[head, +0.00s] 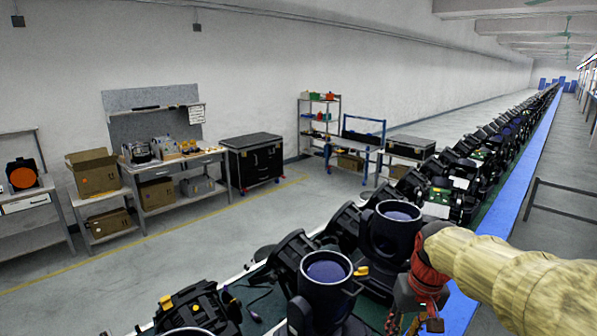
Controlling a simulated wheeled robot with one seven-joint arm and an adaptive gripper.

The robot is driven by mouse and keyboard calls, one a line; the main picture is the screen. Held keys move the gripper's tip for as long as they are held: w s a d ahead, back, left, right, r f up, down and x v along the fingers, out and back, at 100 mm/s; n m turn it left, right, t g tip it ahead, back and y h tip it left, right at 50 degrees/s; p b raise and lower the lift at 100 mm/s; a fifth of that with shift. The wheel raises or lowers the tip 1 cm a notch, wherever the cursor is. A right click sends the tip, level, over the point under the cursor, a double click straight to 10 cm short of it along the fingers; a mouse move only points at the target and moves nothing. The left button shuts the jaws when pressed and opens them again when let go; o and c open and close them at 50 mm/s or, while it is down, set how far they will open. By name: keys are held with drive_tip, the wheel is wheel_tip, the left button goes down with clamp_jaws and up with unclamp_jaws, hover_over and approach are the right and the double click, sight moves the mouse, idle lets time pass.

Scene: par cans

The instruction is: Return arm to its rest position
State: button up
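My arm comes in from the right edge in a pale yellow sleeve and reaches left over the long bench. Its wrist has a red covering, and my gripper (418,312) hangs below it near the bottom edge. The fingers are small, partly hidden by red and dark parts and close to the frame's bottom, so I cannot tell whether they are open or shut. A black par can (394,232) with a bluish lens stands just left of my wrist. Another par can (326,282) stands nearer, to the left. I see no clear contact between them and my gripper.
The bench carries a long row of black fixtures (470,165) into the distance, with a blue strip (520,165) along its right side. Workbenches, cardboard boxes (93,173) and a black wheeled cabinet (252,160) line the left wall. A dark rail (565,185) stands right. Grey floor between is clear.

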drive_tip(key=s+a+f+t+b, duration=0.2)
drive_tip(key=s+f+b, duration=0.2)
drive_tip(key=s, duration=0.6)
drive_tip(key=s+a+f+t+b, duration=0.1)
drive_tip(key=s+f+b, duration=0.3)
drive_tip(key=s, duration=0.6)
drive_tip(key=shift+s+a+t+h+b, duration=0.15)
drive_tip(key=shift+a+t+h+b, duration=0.25)
drive_tip(key=shift+b, duration=0.75)
